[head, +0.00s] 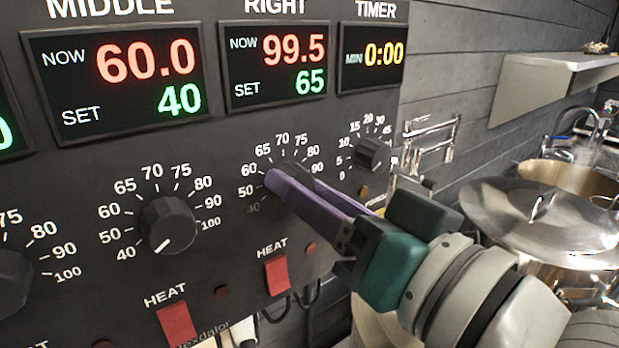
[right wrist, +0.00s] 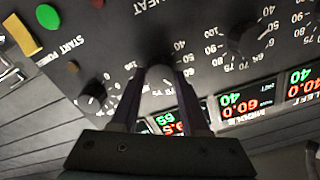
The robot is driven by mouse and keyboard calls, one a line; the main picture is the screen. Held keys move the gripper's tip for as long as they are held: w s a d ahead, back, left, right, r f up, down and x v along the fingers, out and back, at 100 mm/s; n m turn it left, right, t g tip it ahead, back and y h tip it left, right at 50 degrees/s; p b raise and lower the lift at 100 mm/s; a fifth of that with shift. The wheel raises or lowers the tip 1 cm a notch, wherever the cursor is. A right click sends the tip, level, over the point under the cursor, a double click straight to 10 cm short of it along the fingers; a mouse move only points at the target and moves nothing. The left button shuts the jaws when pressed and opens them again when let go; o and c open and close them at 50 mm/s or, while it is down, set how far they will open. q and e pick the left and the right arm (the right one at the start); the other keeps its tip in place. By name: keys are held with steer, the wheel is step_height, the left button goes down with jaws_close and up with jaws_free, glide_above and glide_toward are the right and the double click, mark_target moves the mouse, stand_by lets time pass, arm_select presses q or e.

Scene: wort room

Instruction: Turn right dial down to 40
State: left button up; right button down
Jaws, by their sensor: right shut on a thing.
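The right dial (head: 298,170) is a dark knob on the black panel, mostly hidden behind my right gripper (head: 284,180). The purple fingers are shut on this dial, one on each side. In the right wrist view the dial (right wrist: 160,74) sits between the fingertips (right wrist: 160,88). The dial's pointer mark is hidden. The right display (head: 276,65) reads NOW 99.5 in red and SET 65 in green. My left gripper is not in view.
The middle dial (head: 168,225) is left of my gripper, its display (head: 118,82) showing SET 40. The timer knob (head: 372,154) is close on the right. Red HEAT switches (head: 277,274) are below. A lidded steel pot (head: 500,215) stands at the right.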

steer(key=shift+s+a+f+n, duration=0.1)
steer(key=shift+n, duration=8.6)
steer(key=shift+c, duration=2)
jaws_free()
steer(key=b+v, duration=0.4)
steer(key=v, duration=0.6)
steer(key=shift+b, duration=0.35)
